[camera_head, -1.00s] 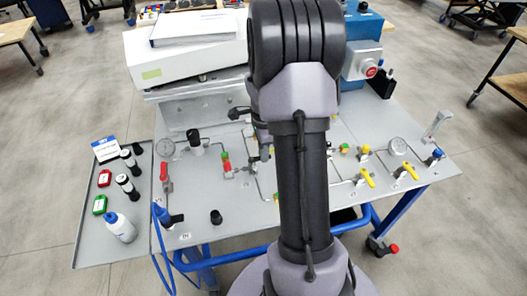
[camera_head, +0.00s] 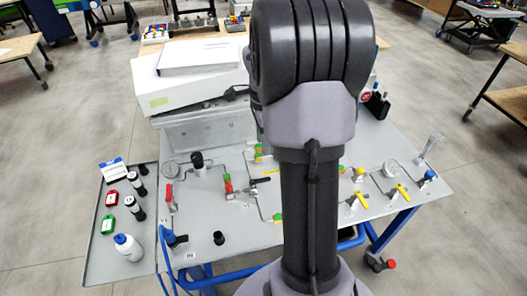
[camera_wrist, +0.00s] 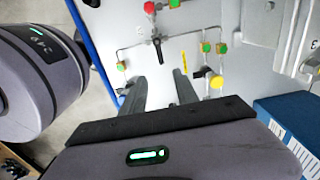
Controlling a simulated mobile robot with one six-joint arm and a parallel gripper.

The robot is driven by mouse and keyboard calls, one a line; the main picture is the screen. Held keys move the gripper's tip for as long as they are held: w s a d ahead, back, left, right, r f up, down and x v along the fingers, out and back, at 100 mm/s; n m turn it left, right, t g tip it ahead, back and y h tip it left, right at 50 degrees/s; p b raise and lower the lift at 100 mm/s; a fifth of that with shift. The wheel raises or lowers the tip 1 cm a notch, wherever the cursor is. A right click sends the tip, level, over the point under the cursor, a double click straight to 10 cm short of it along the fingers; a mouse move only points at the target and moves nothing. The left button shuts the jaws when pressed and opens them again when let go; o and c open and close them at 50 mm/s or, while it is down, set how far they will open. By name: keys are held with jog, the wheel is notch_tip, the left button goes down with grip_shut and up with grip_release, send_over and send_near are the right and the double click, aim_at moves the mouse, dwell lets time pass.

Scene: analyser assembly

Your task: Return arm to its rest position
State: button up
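My arm (camera_head: 310,200) rises through the middle of the head view, and its upper end covers part of the bench. My gripper (camera_wrist: 158,76) shows in the wrist view with its two dark fingers apart and nothing between them. It points at the grey panel (camera_wrist: 185,57) with its pipes and valves, apart from them as far as I can see. In the head view the gripper is mostly hidden behind my arm; a dark tip (camera_head: 236,93) shows to its left, by the white analyser box (camera_head: 195,82).
The bench panel (camera_head: 240,205) carries red-handled (camera_head: 169,193) and yellow-handled valves (camera_head: 397,192) and a gauge (camera_head: 393,168). A side tray (camera_head: 100,265) at left holds a white bottle (camera_head: 128,247), vials and tags. A blue box (camera_wrist: 290,115) is at right in the wrist view.

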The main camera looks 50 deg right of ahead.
jog(key=shift+r, duration=0.85)
jog(key=a+r+n+t+b, duration=0.1)
jog(key=a+r+n, duration=0.3)
jog(key=a, duration=0.3)
jog(key=a+r+n+t, duration=0.1)
jog(key=a+r+n, duration=0.25)
jog(key=a, duration=0.45)
jog(key=s+a+n+t+y, duration=0.1)
jog(key=s+a+n+t, duration=0.1)
jog(key=s+a+n, duration=0.4)
jog(key=s+a+n+t+y+b, duration=0.1)
jog(key=s+a+n, duration=0.5)
jog(key=a, duration=0.5)
jog(key=shift+s+r+t, duration=0.3)
jog(key=shift+t, duration=0.1)
jog(key=shift+d+n, duration=0.1)
jog(key=shift+n, duration=0.15)
